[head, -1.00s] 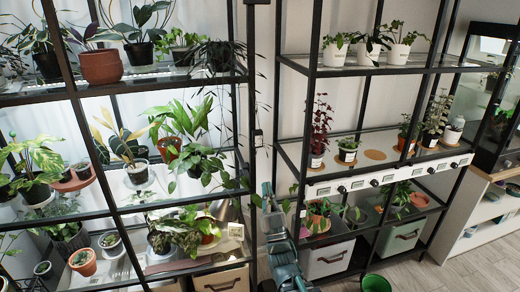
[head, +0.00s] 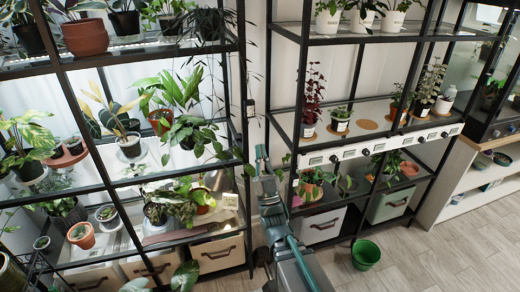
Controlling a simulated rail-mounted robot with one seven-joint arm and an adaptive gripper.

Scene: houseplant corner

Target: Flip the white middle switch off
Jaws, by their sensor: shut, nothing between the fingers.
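A long white panel (head: 350,151) with several dark round knobs and small labels runs along the front of the middle shelf on the right rack. I cannot make out which part of it is a white middle switch. A small white box (head: 230,200) stands on the lower shelf of the left rack; its details are too small to tell. My gripper (head: 261,153) is at the upper end of my teal arm, in the gap between the two racks. It is left of the panel and appears apart from it. It is shut and empty.
Potted plants fill both racks, and leaves hang near the gap. Dark posts flank my arm.

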